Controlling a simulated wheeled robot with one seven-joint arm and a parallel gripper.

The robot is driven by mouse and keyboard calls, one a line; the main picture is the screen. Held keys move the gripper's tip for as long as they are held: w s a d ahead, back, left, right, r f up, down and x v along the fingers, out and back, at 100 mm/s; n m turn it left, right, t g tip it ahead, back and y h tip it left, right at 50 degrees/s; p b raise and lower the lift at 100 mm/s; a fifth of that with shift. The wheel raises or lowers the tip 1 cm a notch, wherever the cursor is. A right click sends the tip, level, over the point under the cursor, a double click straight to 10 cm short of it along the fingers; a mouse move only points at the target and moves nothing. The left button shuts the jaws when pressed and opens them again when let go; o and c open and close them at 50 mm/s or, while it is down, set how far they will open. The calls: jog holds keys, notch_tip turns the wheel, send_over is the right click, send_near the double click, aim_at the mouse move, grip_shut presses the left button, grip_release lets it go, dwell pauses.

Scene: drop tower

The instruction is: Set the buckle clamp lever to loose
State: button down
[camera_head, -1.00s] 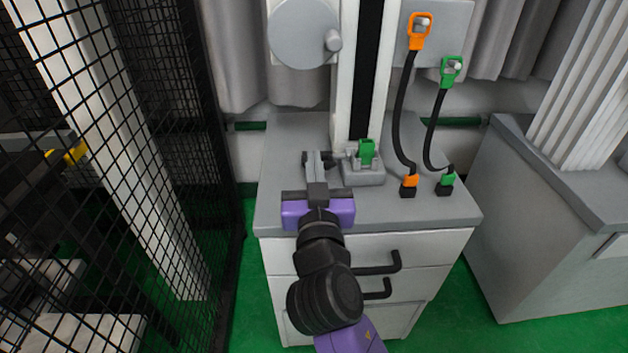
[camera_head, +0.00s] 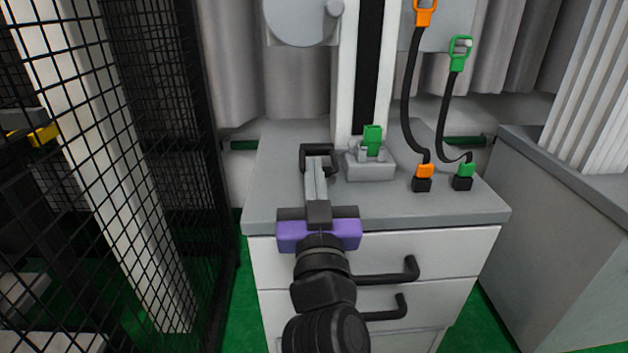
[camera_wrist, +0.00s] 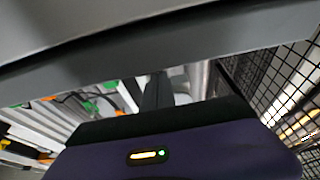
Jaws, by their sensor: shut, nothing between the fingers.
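The buckle clamp (camera_head: 369,172) is a small grey block on top of the grey cabinet, at the foot of the white column. Its green lever (camera_head: 373,137) stands upright above the block. My gripper (camera_head: 317,160) is shut and empty, over the cabinet top just left of the clamp, with a narrow gap between them in the head view. A dark bracket shape (camera_head: 304,154) shows at the fingertips; I cannot tell if it belongs to the fingers. The wrist view shows my dark fingers (camera_wrist: 157,92) but not the clamp clearly.
An orange-ended cable (camera_head: 408,110) and a green-ended cable (camera_head: 446,108) stand right of the clamp. A grey disc with a knob (camera_head: 300,18) is above. The cabinet top (camera_head: 450,208) is clear at front right. A mesh fence (camera_head: 120,180) stands left.

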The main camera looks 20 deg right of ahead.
jog(key=shift+f+b, duration=0.35)
jog(key=shift+f, duration=0.45)
jog(key=shift+s+a+f, duration=0.15)
jog(key=shift+s+a, duration=0.05)
jog(key=shift+s, duration=0.25)
jog(key=s+a, duration=0.2)
jog(key=s, duration=0.4)
jog(key=shift+s+f, duration=0.2)
jog(key=shift+f, duration=0.2)
